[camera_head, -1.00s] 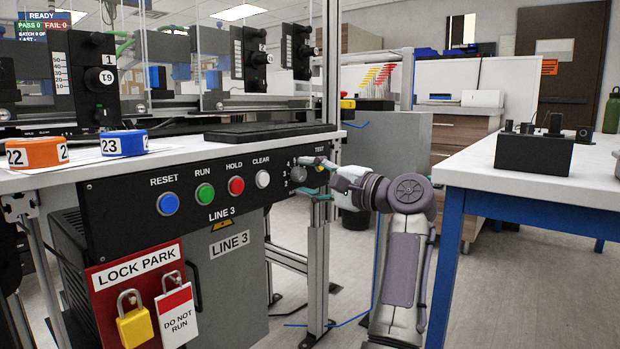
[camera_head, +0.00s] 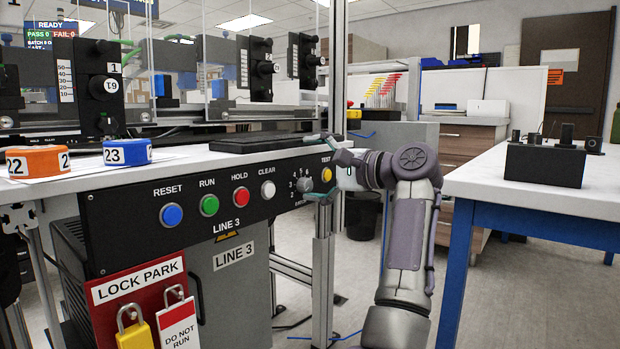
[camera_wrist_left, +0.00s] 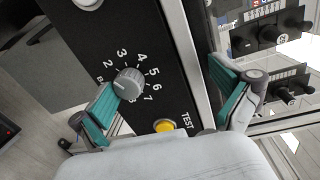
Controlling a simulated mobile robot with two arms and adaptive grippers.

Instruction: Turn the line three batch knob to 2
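The line three batch knob (camera_head: 304,185) is a small grey round dial on the black panel (camera_head: 135,215), with numerals around it. In the left wrist view the knob (camera_wrist_left: 128,83) shows 2 to 7; the lower-left part of its scale is partly hidden by a finger. I cannot tell surely which number its pointer marks. My left gripper (camera_head: 322,168) is open in front of the panel's right end. In the wrist view the teal fingers of the gripper (camera_wrist_left: 165,85) are wide apart; one is beside the knob, the other well off to the right. My right gripper is not in view.
A yellow TEST button (camera_head: 327,174) sits close to the knob. White CLEAR (camera_head: 268,190), red HOLD (camera_head: 240,198), green RUN (camera_head: 209,205) and blue RESET (camera_head: 171,215) buttons line the panel. The red lock park board (camera_head: 140,280) hangs below. A white table (camera_head: 540,190) stands at right.

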